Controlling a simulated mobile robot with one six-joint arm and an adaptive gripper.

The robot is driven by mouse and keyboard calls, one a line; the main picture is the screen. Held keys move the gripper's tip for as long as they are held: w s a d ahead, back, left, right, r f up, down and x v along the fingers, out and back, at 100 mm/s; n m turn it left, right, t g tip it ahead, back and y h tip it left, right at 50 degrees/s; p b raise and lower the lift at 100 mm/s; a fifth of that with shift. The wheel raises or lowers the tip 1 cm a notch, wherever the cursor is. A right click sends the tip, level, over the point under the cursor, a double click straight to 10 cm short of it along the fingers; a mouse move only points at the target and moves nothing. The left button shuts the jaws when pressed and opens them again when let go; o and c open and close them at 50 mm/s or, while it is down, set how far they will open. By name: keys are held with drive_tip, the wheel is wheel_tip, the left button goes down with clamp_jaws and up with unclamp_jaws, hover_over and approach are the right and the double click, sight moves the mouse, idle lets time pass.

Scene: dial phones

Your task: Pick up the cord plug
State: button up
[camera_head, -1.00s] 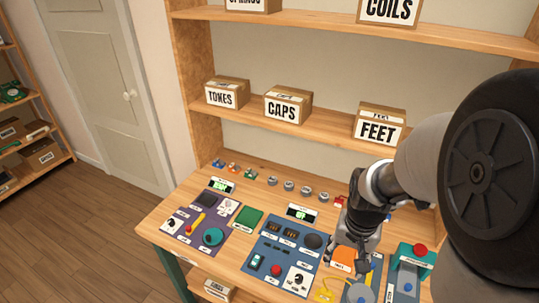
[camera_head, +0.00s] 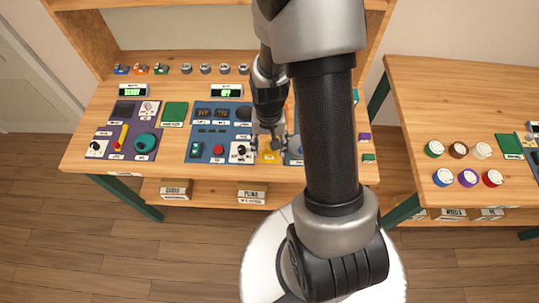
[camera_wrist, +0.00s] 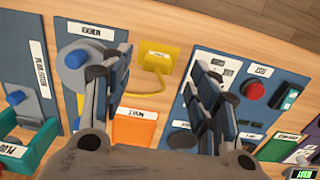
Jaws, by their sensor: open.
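My gripper (camera_wrist: 158,68) is open and empty in the wrist view, its two fingers pointing down at the bench panels. Between and beyond the fingertips is a yellow plate (camera_wrist: 168,53) with a white label. A yellow cord (camera_wrist: 150,94) curves from this plate towards the left finger. I cannot make out a separate plug at the cord's end; the left finger may hide it. In the head view my gripper (camera_head: 268,141) is over the front of the workbench, just above the yellow plate (camera_head: 268,158).
A blue panel with a red button (camera_wrist: 253,90) lies right of the fingers. A grey disc with a blue knob (camera_wrist: 76,60) is close to the left finger. An orange pad (camera_wrist: 135,130) lies below the cord. A second table with coloured round caps (camera_head: 435,149) stands to the right.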

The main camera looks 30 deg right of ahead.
sight(270, 153)
wheel_tip(270, 153, down, 5)
drive_tip(key=shift+w+d+f+b, duration=0.1)
drive_tip(key=shift+d+f+b, duration=0.1)
drive_tip(key=shift+b, duration=0.9)
drive_tip(key=shift+c, duration=0.4)
drive_tip(key=shift+r, duration=0.1)
drive_tip(key=c, duration=1)
